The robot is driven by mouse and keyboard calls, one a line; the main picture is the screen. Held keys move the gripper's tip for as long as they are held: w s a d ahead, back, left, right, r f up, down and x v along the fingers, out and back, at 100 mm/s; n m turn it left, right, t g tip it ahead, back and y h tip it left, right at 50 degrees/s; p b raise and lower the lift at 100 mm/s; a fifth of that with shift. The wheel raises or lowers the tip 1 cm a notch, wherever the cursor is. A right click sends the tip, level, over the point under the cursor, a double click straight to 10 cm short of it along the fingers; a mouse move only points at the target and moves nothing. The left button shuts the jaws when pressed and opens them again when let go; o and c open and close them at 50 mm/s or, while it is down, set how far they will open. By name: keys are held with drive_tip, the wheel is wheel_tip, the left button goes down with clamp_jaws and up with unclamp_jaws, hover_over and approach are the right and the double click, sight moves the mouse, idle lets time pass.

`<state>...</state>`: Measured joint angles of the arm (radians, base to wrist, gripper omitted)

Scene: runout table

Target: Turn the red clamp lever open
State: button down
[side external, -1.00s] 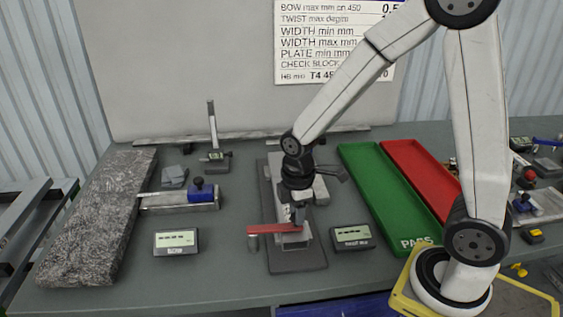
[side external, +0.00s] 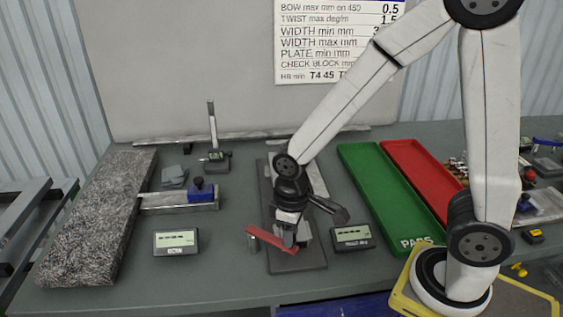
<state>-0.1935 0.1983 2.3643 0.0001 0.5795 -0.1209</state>
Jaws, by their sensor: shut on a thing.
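The red clamp lever (side external: 264,238) is on the dark clamp fixture (side external: 308,262) at the middle of the table. It lies at a slant, with its left end farther back and its right end nearer the front. My gripper (side external: 289,238) is tilted over the fixture and shut on the lever near its right end. The fingertips are small here and partly hide that end of the lever and the block behind it.
A digital readout (side external: 176,242) stands left of the fixture and another (side external: 353,237) close on its right. The green tray (side external: 395,200) and red tray (side external: 425,180) lie to the right. A granite slab (side external: 95,220) and blue-knobbed gauge (side external: 202,190) are at left.

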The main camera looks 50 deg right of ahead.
drive_tip(key=w+a+m, duration=0.3)
drive_tip(key=a+m, duration=0.5)
drive_tip(key=m, duration=0.2)
idle(0.3)
drive_tip(key=shift+r, duration=0.1)
drive_tip(key=shift+c, duration=1.8)
unclamp_jaws()
drive_tip(key=shift+r, duration=0.1)
